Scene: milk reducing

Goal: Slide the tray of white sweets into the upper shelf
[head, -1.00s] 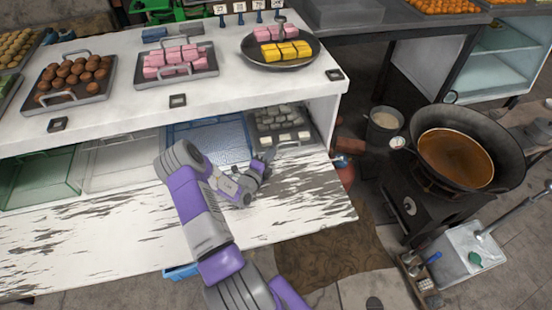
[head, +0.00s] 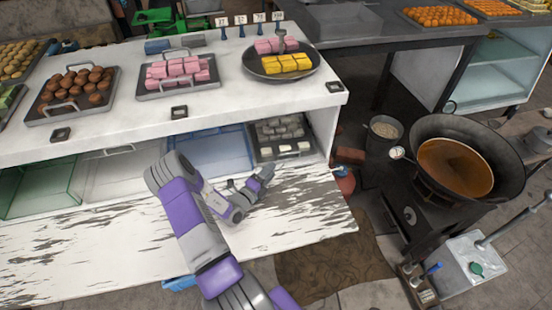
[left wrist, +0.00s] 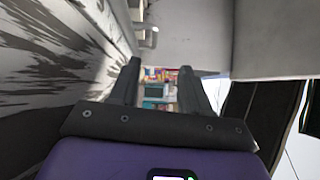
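The tray of white sweets (head: 257,152) sits on the shelf under the white counter, at its right end. Its back rows are in shadow and its front row is brighter. My left gripper (head: 266,177) is low in front of this tray, over the worn white board, and appears apart from it. In the left wrist view its two fingers (left wrist: 159,82) stand apart with nothing between them. A grey metal bar (left wrist: 148,36) shows beyond the fingers there; I cannot tell whether it is a tray handle. My right gripper is not in view.
The counter top (head: 220,105) carries a tray of brown sweets (head: 45,112), a tray of pink sweets (head: 150,95) and a round pan (head: 262,72). A blue tray (head: 215,158) is beside the white-sweets tray. A wok (head: 500,190) stands at right.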

